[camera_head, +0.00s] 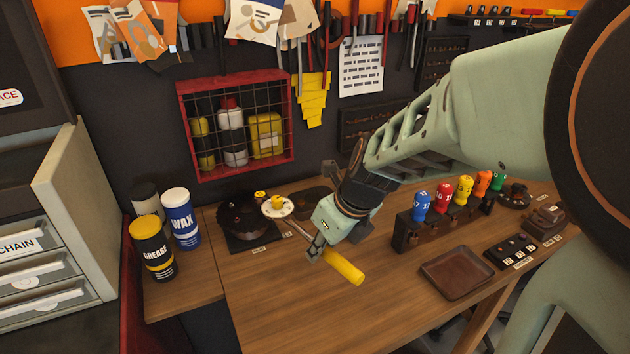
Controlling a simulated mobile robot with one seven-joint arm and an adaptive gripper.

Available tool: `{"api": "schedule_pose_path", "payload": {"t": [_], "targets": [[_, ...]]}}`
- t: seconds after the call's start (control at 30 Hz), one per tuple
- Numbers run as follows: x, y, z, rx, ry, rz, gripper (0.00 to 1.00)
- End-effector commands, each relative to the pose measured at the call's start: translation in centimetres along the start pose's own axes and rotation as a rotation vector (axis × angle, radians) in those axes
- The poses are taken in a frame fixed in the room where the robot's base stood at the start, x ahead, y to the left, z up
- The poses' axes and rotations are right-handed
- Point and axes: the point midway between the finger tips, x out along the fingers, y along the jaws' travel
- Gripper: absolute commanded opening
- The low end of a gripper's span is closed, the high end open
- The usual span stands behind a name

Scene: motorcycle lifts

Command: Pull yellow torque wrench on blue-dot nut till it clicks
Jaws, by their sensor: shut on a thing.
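The torque wrench has a yellow handle (343,267), a thin metal shaft and a round pale head with a yellow knob at the far left end. My gripper (316,250) is shut on the wrench where the shaft meets the yellow handle, above the wooden bench. The handle sticks out beyond the fingers to the lower right. The wrench head lies at the right edge of a round dark fixture (243,218) on a black base. A small yellow-topped piece stands by the fixture's rim. I cannot make out a blue dot or the nut under the head.
A rack (435,228) of numbered coloured sockets stands right of my gripper. A brown tray (457,272) lies in front of it. Grease (152,250) and wax (180,220) cans stand at the left. The bench (300,315) is clear in front of the wrench.

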Motion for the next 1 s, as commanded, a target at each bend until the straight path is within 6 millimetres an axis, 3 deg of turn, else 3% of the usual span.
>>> {"api": "schedule_pose_path", "payload": {"t": [0.2,1.0], "targets": [[-0.2,0.2,0.2,0.003,-0.002,-0.003,0.0],[-0.1,4.7,0.9,0.194,0.001,-0.091,0.0]]}}
